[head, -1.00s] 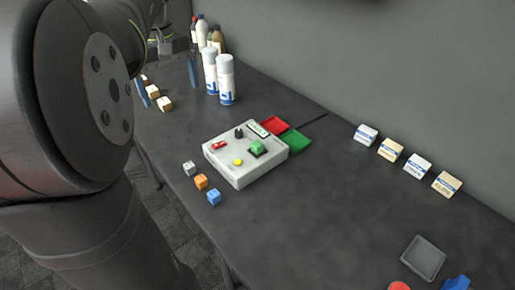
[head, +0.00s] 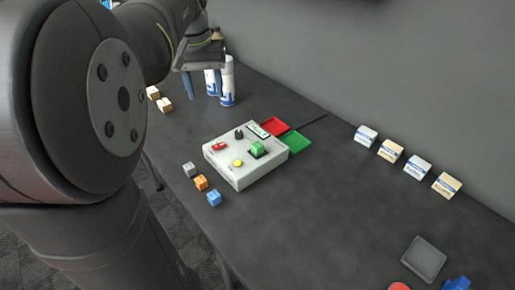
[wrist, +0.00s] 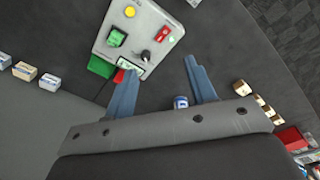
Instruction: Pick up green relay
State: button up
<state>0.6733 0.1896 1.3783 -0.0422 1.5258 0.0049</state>
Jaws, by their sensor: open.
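The green relay (head: 257,148) is a small green block seated on top of a light grey control box (head: 237,176), beside a yellow button and a black knob. It also shows in the wrist view (wrist: 116,38), beyond my fingertips and to the left. My gripper (head: 205,85) is up at the back left in the head view, near the white spray cans, apart from the relay. In the wrist view my gripper (wrist: 161,67) has its two blue-grey fingers spread with nothing between the tips.
A red tray (head: 275,126) and a green tray (head: 298,142) adjoin the box. Grey, orange and blue cubes (head: 214,198) lie in front. White spray cans (head: 228,85) stand behind. Several small cartons (head: 391,151) line the wall side.

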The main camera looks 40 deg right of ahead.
jog(key=s+d+f+m+h, duration=0.1)
jog(key=s+d+f+m, duration=0.1)
jog(key=s+d+m, duration=0.7)
jog(key=m, duration=0.1)
send_over(257, 144)
jog(key=f, duration=1.1)
jog(key=shift+a+f, duration=0.2)
jog(key=shift+f, duration=0.05)
jog(key=shift+s+d+f, duration=0.1)
jog(key=shift+f, duration=2.6)
jog(key=c, duration=1.1)
